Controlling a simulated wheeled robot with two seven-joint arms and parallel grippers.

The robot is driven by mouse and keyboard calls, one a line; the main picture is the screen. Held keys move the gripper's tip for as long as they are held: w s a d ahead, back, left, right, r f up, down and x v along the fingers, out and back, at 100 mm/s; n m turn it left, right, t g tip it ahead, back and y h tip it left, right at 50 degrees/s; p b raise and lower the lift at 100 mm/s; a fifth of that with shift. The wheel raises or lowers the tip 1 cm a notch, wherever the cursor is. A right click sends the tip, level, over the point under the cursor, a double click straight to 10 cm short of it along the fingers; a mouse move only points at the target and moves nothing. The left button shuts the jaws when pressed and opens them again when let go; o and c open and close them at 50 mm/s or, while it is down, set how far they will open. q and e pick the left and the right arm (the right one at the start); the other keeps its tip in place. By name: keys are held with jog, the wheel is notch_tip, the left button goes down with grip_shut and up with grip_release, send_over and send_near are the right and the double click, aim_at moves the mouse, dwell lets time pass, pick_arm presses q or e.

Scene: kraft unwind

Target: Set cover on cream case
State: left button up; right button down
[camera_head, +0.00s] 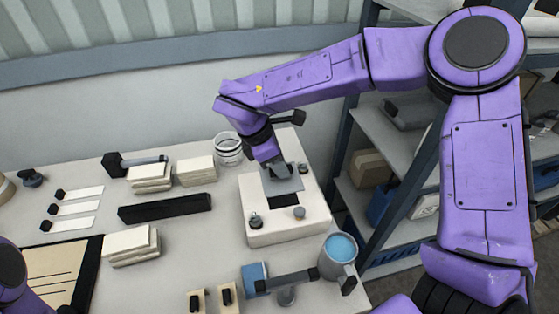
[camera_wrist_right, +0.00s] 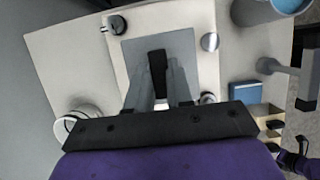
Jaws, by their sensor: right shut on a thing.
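The cream case (camera_head: 285,232) stands on the right part of the table, with small knobs at its top corners and a dark opening (camera_head: 283,201) in its top. My right gripper (camera_head: 271,168) is over the back part of the case. It is shut on the black handle (camera_wrist_right: 157,62) of a flat grey cover (camera_head: 285,183). In the head view the cover lies over the back of the opening, and the front stays visible. In the right wrist view the cover hides the opening. I cannot tell whether it touches the case. My left gripper is out of view.
A glass jar (camera_head: 228,149) stands behind the case on the left. A grey mug with blue contents (camera_head: 338,256) and a blue block (camera_head: 254,277) are in front. A black bar (camera_head: 165,207) and stacks of cream pads (camera_head: 132,246) lie left. Shelves stand right.

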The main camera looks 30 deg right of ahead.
aim_at(280, 181)
jog(key=shift+w+f, duration=0.25)
jog(key=shift+f, duration=0.3)
jog(key=shift+f+b, duration=0.3)
jog(key=shift+s+f, duration=0.2)
jog(key=shift+s, duration=0.1)
jog(key=shift+s+f+b, duration=0.2)
jog(key=shift+f+b, duration=0.3)
jog(key=shift+b, duration=0.3)
jog(key=shift+w+f+b, duration=0.3)
jog(key=shift+f, duration=0.1)
jog(key=shift+s+r, duration=0.1)
jog(key=shift+s, duration=0.1)
jog(key=shift+w, duration=0.1)
jog(key=shift+f+b, duration=1.1)
jog(key=shift+b, duration=0.9)
